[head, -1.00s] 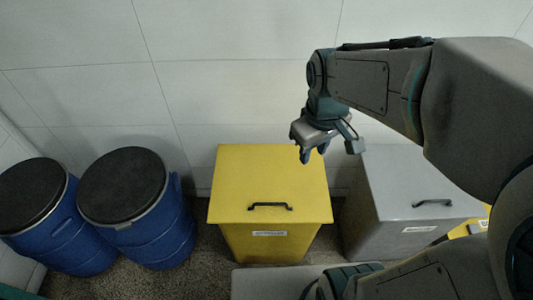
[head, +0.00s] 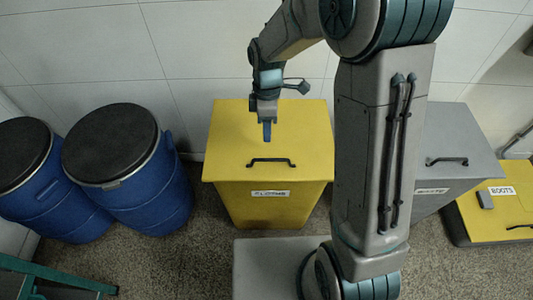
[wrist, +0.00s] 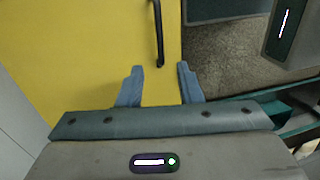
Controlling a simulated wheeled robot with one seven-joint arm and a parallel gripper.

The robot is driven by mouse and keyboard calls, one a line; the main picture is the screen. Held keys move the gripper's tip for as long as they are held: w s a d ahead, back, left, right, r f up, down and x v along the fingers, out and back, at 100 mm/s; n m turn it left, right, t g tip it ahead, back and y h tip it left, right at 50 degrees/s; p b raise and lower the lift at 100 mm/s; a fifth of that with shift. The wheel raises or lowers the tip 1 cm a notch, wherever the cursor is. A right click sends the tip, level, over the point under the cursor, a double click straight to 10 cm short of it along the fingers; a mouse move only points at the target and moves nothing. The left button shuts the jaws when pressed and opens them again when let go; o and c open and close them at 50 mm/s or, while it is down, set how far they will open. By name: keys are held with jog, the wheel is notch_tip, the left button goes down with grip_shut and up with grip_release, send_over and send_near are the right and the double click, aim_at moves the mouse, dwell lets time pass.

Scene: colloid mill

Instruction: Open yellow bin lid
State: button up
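The yellow bin (head: 268,205) stands on the floor with its yellow lid (head: 228,130) shut. A black bar handle (head: 271,161) is near the lid's front edge, and a white label reading "CLOTHS" is on the front. My gripper (head: 267,138) points down over the lid, behind the handle in the head view. In the wrist view my gripper (wrist: 160,67) is open with two blue-grey fingers apart and nothing between them. The handle (wrist: 158,35) shows just ahead of the fingertips, in line with the gap. I cannot tell how high the fingertips are above the lid.
Two blue drums (head: 145,190) with black tops stand at the left. A grey bin (head: 455,150) is at the right, partly behind my arm. A low yellow box labelled "BOOTS" (head: 495,212) is farther right. A teal frame (head: 50,272) is at lower left.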

jog(key=b, duration=0.1)
send_over(267, 153)
jog(key=s, duration=0.4)
notch_tip(267, 153, down, 10)
jog(key=shift+s+r, duration=0.15)
jog(key=shift+r, duration=0.1)
grip_shut()
jog(key=shift+a, duration=0.15)
